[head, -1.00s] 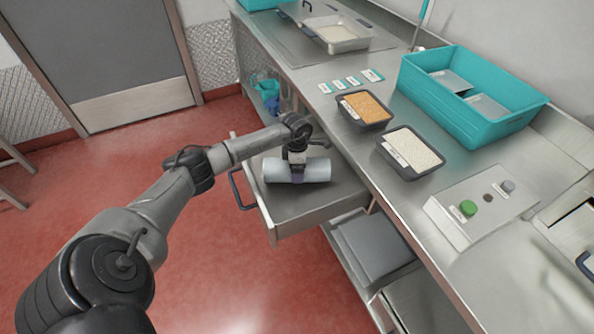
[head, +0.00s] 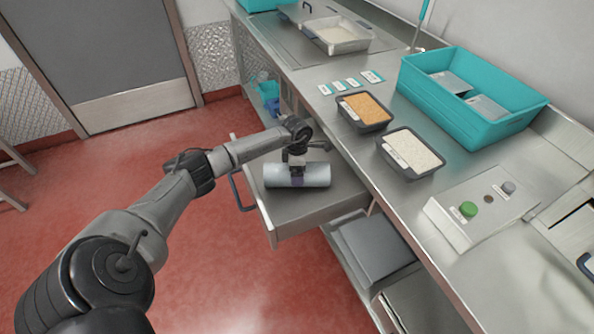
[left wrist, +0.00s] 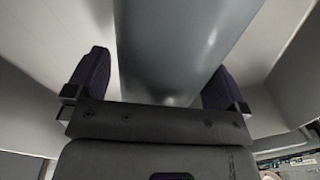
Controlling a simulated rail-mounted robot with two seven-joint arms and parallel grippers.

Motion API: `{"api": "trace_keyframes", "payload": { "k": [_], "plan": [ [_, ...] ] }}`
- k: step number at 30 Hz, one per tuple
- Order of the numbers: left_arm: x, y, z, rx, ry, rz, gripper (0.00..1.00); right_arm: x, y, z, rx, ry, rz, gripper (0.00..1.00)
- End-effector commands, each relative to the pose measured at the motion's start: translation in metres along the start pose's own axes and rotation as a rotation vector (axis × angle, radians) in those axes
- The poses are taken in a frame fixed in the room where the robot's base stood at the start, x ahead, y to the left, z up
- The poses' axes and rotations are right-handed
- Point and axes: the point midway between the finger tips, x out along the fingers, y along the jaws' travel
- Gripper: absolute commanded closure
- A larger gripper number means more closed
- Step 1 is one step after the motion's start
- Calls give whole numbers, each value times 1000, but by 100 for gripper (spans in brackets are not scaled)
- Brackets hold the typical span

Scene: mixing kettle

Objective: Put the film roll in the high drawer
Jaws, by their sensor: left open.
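The film roll (head: 315,174) is a pale blue-grey cylinder in the open drawer (head: 310,213) under the counter. It lies crosswise over the drawer floor in the head view. My left gripper (head: 297,178) is directly above and around the roll. In the left wrist view the roll (left wrist: 175,45) runs between the two open fingers of my left gripper (left wrist: 160,82), with a gap on each side. Whether the roll rests fully on the drawer floor is hard to tell. My right gripper is not in view.
The drawer's dark handle (head: 240,190) sticks out toward the red floor. The counter above holds a tray of orange grains (head: 366,108), a tray of white grains (head: 412,150), a teal bin (head: 490,125) and a button box (head: 480,208). A grey lidded box (head: 372,250) sits on the shelf below.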

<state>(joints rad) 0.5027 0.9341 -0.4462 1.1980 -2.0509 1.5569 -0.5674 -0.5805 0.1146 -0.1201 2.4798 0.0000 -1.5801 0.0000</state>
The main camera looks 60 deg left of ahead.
Motion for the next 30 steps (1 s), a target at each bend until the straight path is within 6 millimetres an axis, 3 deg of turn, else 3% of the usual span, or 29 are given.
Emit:
{"api": "trace_keyframes", "payload": {
  "k": [15,21,30],
  "plan": [
    [-92,0,0,1,-1,3,0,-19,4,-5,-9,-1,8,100],
    [-110,0,0,0,0,2,0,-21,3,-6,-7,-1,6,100],
    [-116,0,0,0,0,1,0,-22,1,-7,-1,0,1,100]
  ]
}}
